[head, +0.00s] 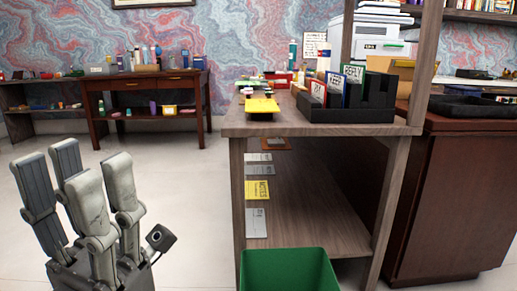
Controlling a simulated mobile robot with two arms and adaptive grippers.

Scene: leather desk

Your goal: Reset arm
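My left gripper (75,165) is at the lower left of the head view. Its grey fingers point up and stand apart, with nothing between them. It is over the open floor, left of the wooden desk (340,130) and apart from it. My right gripper is not in view.
A green bin (288,270) stands at the bottom centre, in front of the desk. A black organizer (365,105) with folders and a yellow item (262,105) are on the desktop. A dark cabinet (455,200) is at right. The pale floor (180,190) at left is clear.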

